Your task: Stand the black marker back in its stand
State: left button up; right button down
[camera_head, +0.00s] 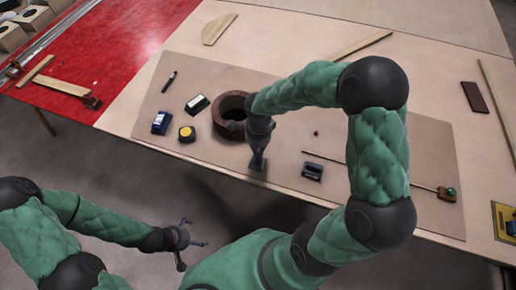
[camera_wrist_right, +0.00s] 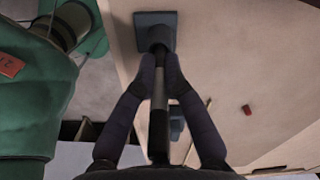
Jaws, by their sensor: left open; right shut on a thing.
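My right gripper (camera_head: 257,160) points down over the brown board, near its front edge. In the right wrist view its fingers (camera_wrist_right: 160,75) are shut on a dark rod with a grey middle, which I take for the black marker (camera_wrist_right: 159,95). A dark square block, likely the stand (camera_wrist_right: 155,20), shows at the rod's far end. Whether the rod sits in it or just above it I cannot tell. My left gripper (camera_head: 185,240) is open and empty, low in front of the table.
A dark red ring (camera_head: 222,113) stands left of my right gripper. Left of it lie a yellow-and-black tape measure (camera_head: 187,134), a blue box (camera_head: 161,122) and a thin dark pen-like thing (camera_head: 169,82). A dark slotted block (camera_head: 312,171) and a long thin rod (camera_head: 375,170) lie to the right.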

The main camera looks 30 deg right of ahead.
jog(key=shift+f+b, duration=0.2)
jog(key=shift+b, duration=0.2)
dwell(0.3)
jog(key=c, duration=1.2)
grip_release()
jog(key=shift+c, duration=0.2)
notch_tip(320, 180, up, 12)
